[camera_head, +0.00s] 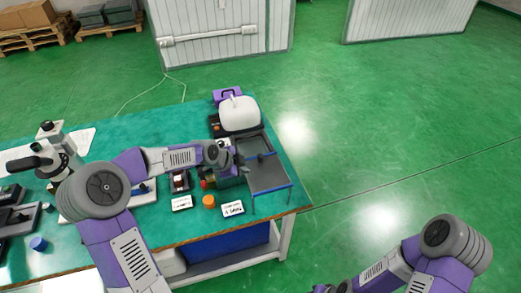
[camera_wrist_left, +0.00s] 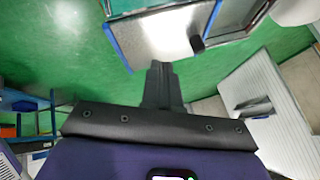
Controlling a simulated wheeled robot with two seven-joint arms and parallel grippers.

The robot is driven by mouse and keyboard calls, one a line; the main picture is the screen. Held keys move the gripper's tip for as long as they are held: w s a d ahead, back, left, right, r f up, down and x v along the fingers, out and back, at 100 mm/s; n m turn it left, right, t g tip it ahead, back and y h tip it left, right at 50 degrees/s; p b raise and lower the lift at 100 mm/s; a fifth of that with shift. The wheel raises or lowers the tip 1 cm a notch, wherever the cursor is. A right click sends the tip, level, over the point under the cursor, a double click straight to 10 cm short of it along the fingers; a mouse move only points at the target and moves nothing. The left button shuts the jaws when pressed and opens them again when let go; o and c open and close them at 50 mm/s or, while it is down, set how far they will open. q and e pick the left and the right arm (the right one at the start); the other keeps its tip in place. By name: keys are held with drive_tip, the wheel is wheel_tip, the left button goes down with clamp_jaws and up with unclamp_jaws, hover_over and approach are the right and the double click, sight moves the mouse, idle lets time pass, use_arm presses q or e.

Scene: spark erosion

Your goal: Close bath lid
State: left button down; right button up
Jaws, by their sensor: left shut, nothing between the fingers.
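The bath lid looks to be the flat grey panel (camera_head: 268,178) with blue edges at the right end of the green table. It lies spread out beside the machine and reaches toward the table's right edge. A small dark knob (camera_head: 262,157) stands on it. The wrist view shows the panel (camera_wrist_left: 150,35) and its black knob (camera_wrist_left: 197,44) beyond the fingers. My left gripper (camera_head: 240,167) is shut and empty, just left of the panel; contact cannot be told. It also shows in the left wrist view (camera_wrist_left: 160,68). My right gripper lies outside the frame; only its arm shows.
A white rounded housing (camera_head: 240,114) stands behind the panel. A purple case (camera_head: 227,95) is at the back. An orange pot (camera_head: 208,201) and a white label card (camera_head: 232,208) lie in front of my left gripper. A microscope (camera_head: 50,150) stands at left. Floor right of the table is clear.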

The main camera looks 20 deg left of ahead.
use_arm(q)
drive_tip(key=r, duration=0.1)
approach(261, 171)
drive_tip(key=shift+m, duration=0.4)
drive_tip(key=b+x, duration=0.1)
drive_tip(key=x, duration=0.4)
drive_tip(key=shift+d, duration=0.1)
drive_tip(key=shift+w+r, duration=0.15)
drive_tip(key=shift+w, duration=0.85)
drive_tip(key=shift+w+a, duration=0.35)
drive_tip(key=shift+w, duration=0.4)
